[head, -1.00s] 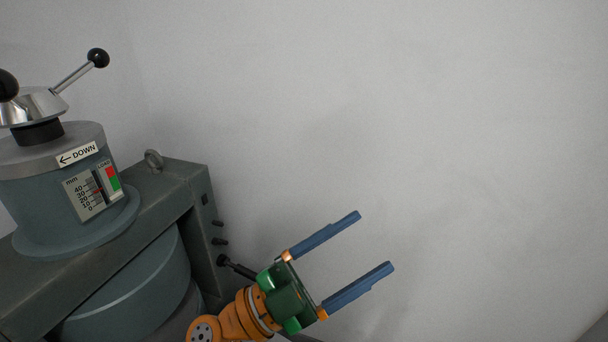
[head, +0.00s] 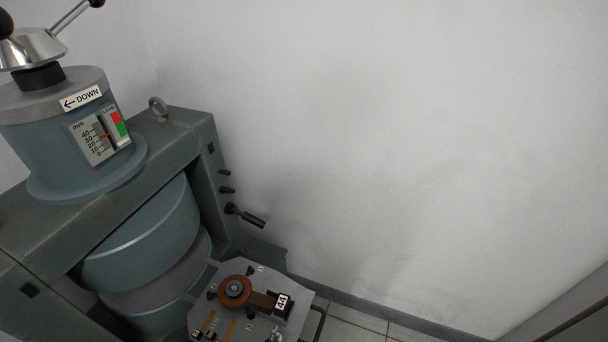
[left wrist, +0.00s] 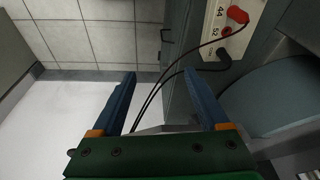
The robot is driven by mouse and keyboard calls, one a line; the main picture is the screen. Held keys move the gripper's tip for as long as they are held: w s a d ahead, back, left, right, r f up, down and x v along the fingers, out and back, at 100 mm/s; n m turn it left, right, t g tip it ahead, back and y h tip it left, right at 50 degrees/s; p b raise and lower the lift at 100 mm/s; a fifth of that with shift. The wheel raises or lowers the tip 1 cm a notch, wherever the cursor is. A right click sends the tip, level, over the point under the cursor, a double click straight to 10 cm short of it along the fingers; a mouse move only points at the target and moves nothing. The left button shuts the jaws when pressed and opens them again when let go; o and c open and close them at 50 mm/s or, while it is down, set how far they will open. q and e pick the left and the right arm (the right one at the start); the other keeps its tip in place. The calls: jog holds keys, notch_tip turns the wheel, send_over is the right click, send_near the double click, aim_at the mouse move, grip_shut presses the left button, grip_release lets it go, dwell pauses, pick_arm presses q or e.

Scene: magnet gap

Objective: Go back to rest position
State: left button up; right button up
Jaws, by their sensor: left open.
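My left gripper (left wrist: 159,74) shows in the left wrist view with its two blue fingers apart and nothing between them. Behind its fingers lie black cables and the side of grey machinery. The left gripper is out of the head view. My right gripper is in neither view. The large grey-green magnet (head: 150,235) stands at the left of the head view. On its top are a scale (head: 100,137), a "DOWN" label and a handle with black knobs, cut off by the frame edge.
A lever (head: 246,215) sticks out from the magnet's side. Two black cables (left wrist: 172,78) run from a red and a black plug. The white wall side is clear.

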pick_arm(q)
jog(key=s+a+f+g, duration=0.2)
jog(key=s+f, duration=1.2)
jog(key=f, duration=0.5)
jog(key=shift+s+a+f, duration=0.15)
jog(key=shift+s+a, duration=0.05)
jog(key=shift+s, duration=0.15)
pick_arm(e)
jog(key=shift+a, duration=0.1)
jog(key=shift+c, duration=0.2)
